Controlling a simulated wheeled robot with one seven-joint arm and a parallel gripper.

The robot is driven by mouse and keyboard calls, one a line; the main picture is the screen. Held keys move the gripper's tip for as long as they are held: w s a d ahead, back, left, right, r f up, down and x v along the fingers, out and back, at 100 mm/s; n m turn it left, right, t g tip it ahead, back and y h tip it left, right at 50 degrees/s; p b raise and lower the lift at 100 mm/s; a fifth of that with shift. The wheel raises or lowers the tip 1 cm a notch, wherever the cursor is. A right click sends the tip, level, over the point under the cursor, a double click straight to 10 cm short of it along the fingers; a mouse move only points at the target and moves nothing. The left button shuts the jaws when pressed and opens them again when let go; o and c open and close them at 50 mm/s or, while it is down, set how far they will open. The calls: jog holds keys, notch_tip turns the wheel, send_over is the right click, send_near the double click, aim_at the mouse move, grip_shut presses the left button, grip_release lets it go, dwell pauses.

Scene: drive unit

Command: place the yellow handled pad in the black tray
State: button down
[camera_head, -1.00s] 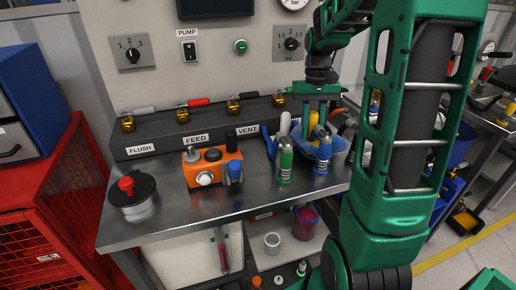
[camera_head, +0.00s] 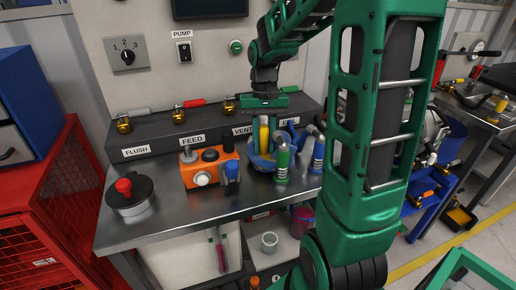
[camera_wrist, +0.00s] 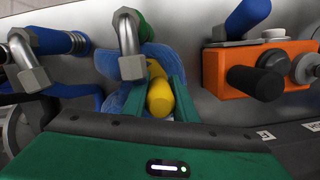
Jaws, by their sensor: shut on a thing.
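The yellow handled pad shows in the head view as an upright yellow handle (camera_head: 264,137) above a round blue pad (camera_head: 261,163). My gripper (camera_head: 264,128) is above it, shut on the handle. In the wrist view the yellow handle (camera_wrist: 160,98) lies between my two green fingers, with the fuzzy blue pad (camera_wrist: 118,103) around it. The pad is beside the green hose fitting; I cannot tell whether it touches the bench. A black tray (camera_head: 461,219) with something yellow in it stands low at the far right; I cannot tell whether it is the task's tray.
The green fitting (camera_head: 282,165) and blue fitting (camera_head: 317,155) with metal elbows stand close right of the pad. An orange pump block (camera_head: 207,170) is to its left. The valve ledge (camera_head: 160,142) runs behind.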

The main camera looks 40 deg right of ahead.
jog(key=shift+s+d+f, duration=0.1)
jog(key=shift+f, duration=0.6)
jog(key=shift+f, duration=0.1)
